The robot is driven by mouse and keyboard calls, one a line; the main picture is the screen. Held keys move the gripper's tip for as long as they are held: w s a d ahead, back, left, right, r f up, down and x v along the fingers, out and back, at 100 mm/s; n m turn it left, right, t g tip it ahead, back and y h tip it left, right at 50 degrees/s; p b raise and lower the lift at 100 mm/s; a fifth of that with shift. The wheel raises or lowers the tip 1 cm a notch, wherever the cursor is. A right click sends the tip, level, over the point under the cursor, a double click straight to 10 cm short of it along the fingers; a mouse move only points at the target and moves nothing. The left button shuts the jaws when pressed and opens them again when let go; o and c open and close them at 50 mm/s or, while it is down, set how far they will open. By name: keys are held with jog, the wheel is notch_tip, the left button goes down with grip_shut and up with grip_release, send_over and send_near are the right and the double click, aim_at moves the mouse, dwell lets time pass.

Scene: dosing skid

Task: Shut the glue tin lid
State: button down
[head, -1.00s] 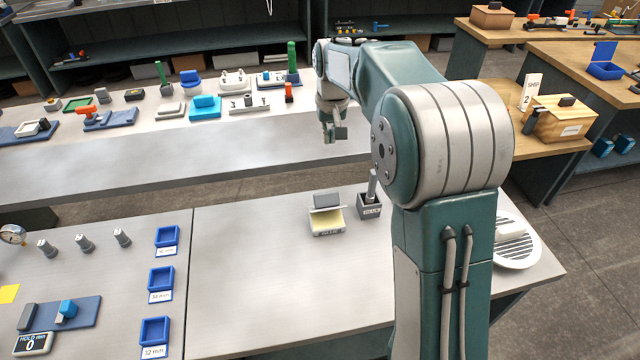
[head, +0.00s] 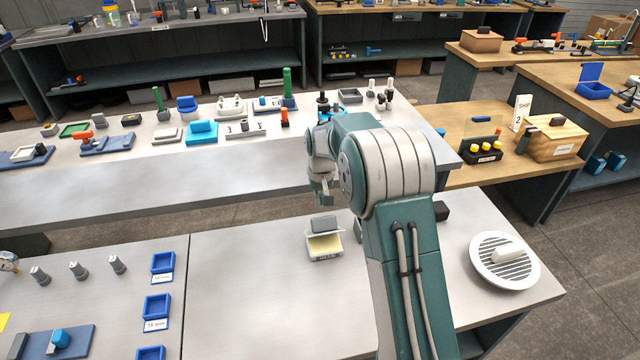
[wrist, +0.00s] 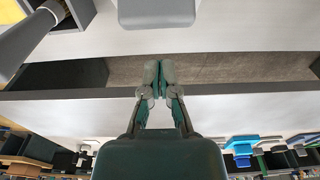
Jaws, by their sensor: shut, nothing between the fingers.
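The glue tin (head: 325,254) is a small pale box with a cream inside, on the near bench right of the seam. Its lid stands raised at the tin's back edge, with a grey block (head: 323,224) on it. My gripper (head: 326,198) hangs above and beyond the tin in the head view, apart from it. In the wrist view my gripper's fingers (wrist: 158,84) are together with nothing between them.
A round white slotted plate (head: 490,278) lies right of my arm. A dark block (head: 432,212) shows behind the arm. Blue trays (head: 163,263) stand left of the seam. The far bench (head: 250,165) holds several fixtures. The bench left of the tin is bare.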

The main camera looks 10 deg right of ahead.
aim_at(325, 228)
jog(key=shift+s+f, duration=0.95)
jog(key=shift+s, duration=0.1)
jog(key=shift+s+t, duration=0.25)
jog(key=shift+t, duration=0.05)
jog(key=shift+s+f+t, duration=0.1)
jog(key=shift+s+t, duration=0.1)
jog(key=shift+t, duration=0.1)
jog(key=shift+s+f+t, duration=0.3)
jog(key=shift+s+t, duration=0.6)
jog(key=shift+s+f, duration=0.55)
jog(key=shift+s, duration=0.35)
jog(key=shift+w, duration=0.25)
